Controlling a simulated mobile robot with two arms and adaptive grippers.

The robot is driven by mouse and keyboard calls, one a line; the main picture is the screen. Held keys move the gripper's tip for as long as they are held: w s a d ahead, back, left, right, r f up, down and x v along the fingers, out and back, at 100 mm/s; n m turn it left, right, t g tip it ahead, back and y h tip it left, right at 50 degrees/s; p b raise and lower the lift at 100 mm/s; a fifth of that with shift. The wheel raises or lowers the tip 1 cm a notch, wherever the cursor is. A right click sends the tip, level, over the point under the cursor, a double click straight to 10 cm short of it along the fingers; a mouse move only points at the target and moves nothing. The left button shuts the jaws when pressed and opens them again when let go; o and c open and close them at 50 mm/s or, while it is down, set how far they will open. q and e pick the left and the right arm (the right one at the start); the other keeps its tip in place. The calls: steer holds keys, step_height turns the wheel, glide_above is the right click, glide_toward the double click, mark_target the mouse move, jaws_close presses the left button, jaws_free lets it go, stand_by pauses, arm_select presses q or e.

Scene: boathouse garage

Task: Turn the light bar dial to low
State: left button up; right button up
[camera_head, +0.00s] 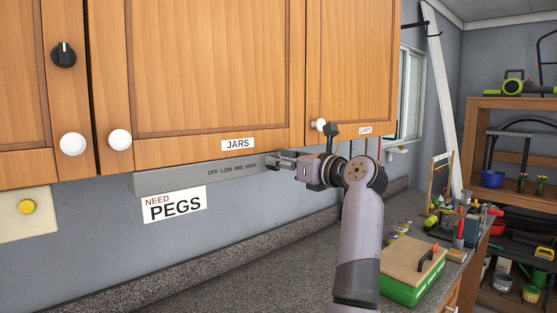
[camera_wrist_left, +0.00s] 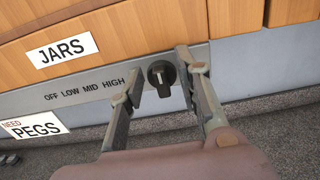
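The light bar (camera_head: 180,181) is a grey strip under the wooden cabinets, printed OFF LOW MID HIGH. Its black dial (camera_wrist_left: 161,73) shows in the left wrist view, right of the word HIGH. A ridge runs roughly up and down across the dial; I cannot tell which setting it marks. In the head view the dial is hidden by my left gripper (camera_head: 282,161). In the left wrist view the left gripper (camera_wrist_left: 163,75) is open, with one finger on each side of the dial and gaps between. My right gripper is not in view.
Cabinet doors (camera_head: 215,65) with white knobs hang just above the bar. Another black knob (camera_head: 64,55) sits on the cabinet at upper left. Below is a speckled counter (camera_head: 255,285), clear in the middle, with a green box (camera_head: 405,289) at right.

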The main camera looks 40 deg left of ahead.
arm_select(q)
steer(key=shift+d, duration=0.1)
steer(key=shift+c, duration=0.3)
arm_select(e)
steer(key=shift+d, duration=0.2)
arm_select(q)
steer(key=shift+c, duration=0.7)
jaws_close()
steer(key=shift+m, duration=0.3)
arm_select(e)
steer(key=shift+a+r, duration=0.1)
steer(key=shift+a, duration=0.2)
arm_select(q)
steer(key=shift+w+f+m+p, duration=0.15)
steer(key=shift+m+p, duration=0.45)
steer(key=shift+m, duration=1.05)
steer(key=shift+w+r+m+p, duration=0.15)
steer(key=shift+m+p, duration=0.4)
steer(key=shift+m, duration=1.15)
steer(key=shift+w+f+m+p, duration=0.15)
steer(key=shift+m+p, duration=0.45)
steer(key=shift+m, duration=1.05)
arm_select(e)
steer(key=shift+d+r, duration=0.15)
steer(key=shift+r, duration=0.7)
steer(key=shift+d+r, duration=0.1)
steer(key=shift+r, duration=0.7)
